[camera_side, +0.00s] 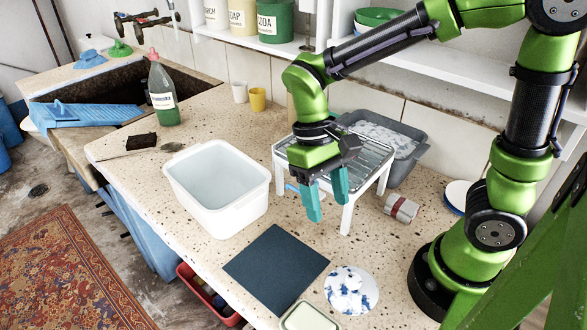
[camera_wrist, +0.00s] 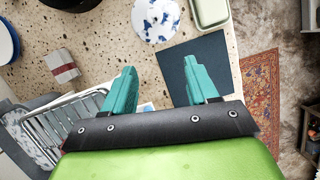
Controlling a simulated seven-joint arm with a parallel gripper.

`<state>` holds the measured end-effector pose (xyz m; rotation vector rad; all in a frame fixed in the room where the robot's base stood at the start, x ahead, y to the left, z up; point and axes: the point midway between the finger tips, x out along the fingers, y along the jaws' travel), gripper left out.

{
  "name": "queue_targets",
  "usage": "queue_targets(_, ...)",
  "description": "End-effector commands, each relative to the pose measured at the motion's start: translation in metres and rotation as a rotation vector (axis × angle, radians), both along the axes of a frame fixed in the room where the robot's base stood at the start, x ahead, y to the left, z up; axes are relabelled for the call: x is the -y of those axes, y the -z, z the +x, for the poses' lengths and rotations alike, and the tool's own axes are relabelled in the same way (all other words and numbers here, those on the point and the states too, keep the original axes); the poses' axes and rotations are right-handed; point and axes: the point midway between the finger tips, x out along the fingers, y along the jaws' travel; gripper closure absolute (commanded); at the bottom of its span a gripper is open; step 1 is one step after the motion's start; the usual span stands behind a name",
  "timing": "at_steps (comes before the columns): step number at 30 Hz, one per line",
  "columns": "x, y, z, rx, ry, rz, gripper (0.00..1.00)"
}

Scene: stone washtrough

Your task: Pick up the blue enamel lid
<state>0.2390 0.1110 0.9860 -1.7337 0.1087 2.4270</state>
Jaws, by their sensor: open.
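No plain blue lid shows clearly. A round white disc with blue blotches (camera_side: 351,290) lies flat on the counter beside a dark blue square mat (camera_side: 276,268); I cannot tell whether it is the enamel lid. The disc also shows at the top of the wrist view (camera_wrist: 157,20). A white round piece with a blue edge (camera_side: 458,195) lies near my base, partly hidden by my arm. My gripper (camera_side: 327,205) is open and empty, fingers pointing down, in front of the wire rack, apart from both round pieces. In the wrist view its fingers (camera_wrist: 160,68) are spread.
A white basin (camera_side: 217,185) stands left of my gripper. The white-legged wire rack (camera_side: 345,160) and grey tub (camera_side: 408,155) are close behind it. A striped roll (camera_side: 402,208) lies to the right. A pale green dish (camera_side: 308,318) sits at the front edge.

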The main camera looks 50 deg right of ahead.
Motion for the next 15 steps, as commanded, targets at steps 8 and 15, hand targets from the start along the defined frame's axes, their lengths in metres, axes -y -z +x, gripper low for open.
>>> queue_targets(8,-0.003,0.001,-0.015,-0.099,0.022,-0.018,0.42)
queue_targets(15,-0.007,0.047,-0.036,-0.1,0.022,-0.017,0.42)
